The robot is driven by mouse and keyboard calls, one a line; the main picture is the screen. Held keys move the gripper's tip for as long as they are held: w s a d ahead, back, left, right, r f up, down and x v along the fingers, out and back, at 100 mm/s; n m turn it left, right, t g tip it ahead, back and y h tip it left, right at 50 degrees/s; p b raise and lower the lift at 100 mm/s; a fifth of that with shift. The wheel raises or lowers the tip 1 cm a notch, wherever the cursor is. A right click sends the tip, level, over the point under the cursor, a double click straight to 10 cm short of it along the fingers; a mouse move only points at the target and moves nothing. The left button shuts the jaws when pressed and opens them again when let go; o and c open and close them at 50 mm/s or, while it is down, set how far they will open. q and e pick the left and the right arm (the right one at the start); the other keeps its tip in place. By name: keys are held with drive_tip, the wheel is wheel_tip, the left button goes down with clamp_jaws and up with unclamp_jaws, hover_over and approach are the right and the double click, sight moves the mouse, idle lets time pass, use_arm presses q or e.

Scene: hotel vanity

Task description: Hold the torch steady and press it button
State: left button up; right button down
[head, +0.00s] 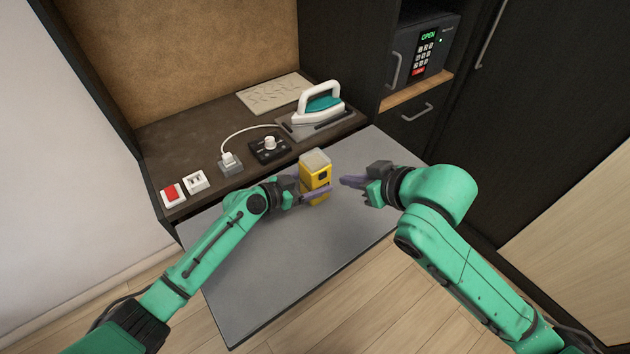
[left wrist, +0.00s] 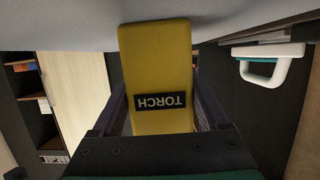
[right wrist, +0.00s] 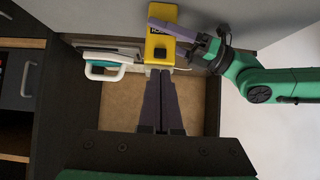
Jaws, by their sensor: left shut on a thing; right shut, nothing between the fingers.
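The yellow torch (head: 316,176) stands upright on the grey board, its pale lens end up. My left gripper (head: 316,194) is shut on it from the left, with a finger across its near side. In the left wrist view the torch (left wrist: 158,75) sits between both fingers, its TORCH label upside down. My right gripper (head: 346,182) is shut and empty, a little right of the torch, fingertips pointing at it. A dark spot, perhaps the button, shows on the torch's right side. In the right wrist view the torch (right wrist: 158,52) is just beyond my closed fingertips (right wrist: 160,76).
The grey board (head: 270,270) has free room in front. Behind it on the dark counter are an iron (head: 320,104), a black knob panel (head: 270,150), a plug in a socket (head: 230,163), and a red switch (head: 172,194). A safe (head: 425,50) reading OPEN stands back right.

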idle(0.4)
drive_tip(key=m+g+y, duration=0.2)
drive_tip(key=m+g, duration=0.1)
drive_tip(key=m, duration=0.8)
approach(320, 182)
drive_tip(key=x, duration=0.4)
drive_tip(key=shift+s+f, duration=0.2)
drive_tip(key=shift+f, duration=0.3)
idle(0.8)
drive_tip(key=shift+w+a, duration=0.25)
drive_tip(key=shift+w, duration=0.15)
drive_tip(key=shift+w, duration=0.1)
idle(0.3)
drive_tip(key=shift+s+d, duration=0.3)
drive_tip(key=shift+s, duration=0.2)
